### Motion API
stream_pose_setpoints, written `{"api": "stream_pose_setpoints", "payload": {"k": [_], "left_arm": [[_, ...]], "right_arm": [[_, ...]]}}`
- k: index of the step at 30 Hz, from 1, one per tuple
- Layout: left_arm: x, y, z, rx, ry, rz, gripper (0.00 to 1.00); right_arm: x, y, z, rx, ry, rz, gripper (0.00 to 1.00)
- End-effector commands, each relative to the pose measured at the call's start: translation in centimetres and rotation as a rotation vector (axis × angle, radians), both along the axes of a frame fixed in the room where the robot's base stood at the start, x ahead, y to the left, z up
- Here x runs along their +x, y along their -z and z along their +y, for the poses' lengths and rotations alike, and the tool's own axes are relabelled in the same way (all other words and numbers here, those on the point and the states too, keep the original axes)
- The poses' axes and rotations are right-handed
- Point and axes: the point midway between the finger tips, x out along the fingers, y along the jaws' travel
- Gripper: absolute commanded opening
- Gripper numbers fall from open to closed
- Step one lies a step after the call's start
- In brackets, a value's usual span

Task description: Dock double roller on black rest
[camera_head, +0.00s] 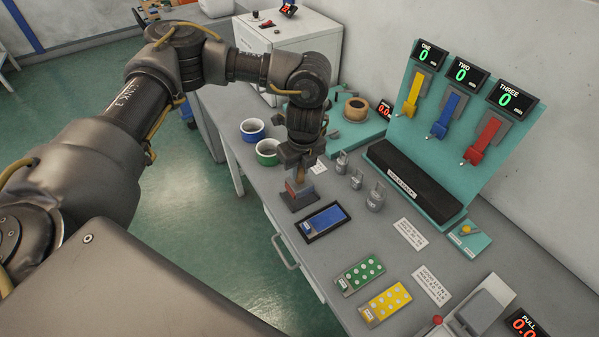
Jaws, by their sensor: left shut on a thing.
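My left gripper (297,162) points down over the near-left edge of the grey workbench. It is shut on a small roller tool with a reddish and grey head (297,187), which I take to be the double roller. The fingers hide most of its handle. The head is at or just above a small dark square pad (301,202), perhaps the black rest. I cannot tell whether they touch. My right gripper is not in view.
A black tray with a blue pad (323,222) lies close in front. Green (360,273) and yellow (386,302) dotted cards lie nearer. Metal weights (375,199) stand to the right, before a teal rack (447,140). Blue (252,130) and green (267,153) tape rings sit behind left.

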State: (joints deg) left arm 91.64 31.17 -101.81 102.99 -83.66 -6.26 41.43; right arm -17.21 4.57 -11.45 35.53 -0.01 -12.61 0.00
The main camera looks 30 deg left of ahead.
Motion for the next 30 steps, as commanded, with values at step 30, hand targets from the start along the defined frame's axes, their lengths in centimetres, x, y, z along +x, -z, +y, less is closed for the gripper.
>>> {"api": "stream_pose_setpoints", "payload": {"k": [30], "left_arm": [[2.2, 5.8, 1.0, -0.001, 0.0, -0.003, 0.0]], "right_arm": [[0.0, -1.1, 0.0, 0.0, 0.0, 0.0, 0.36]]}}
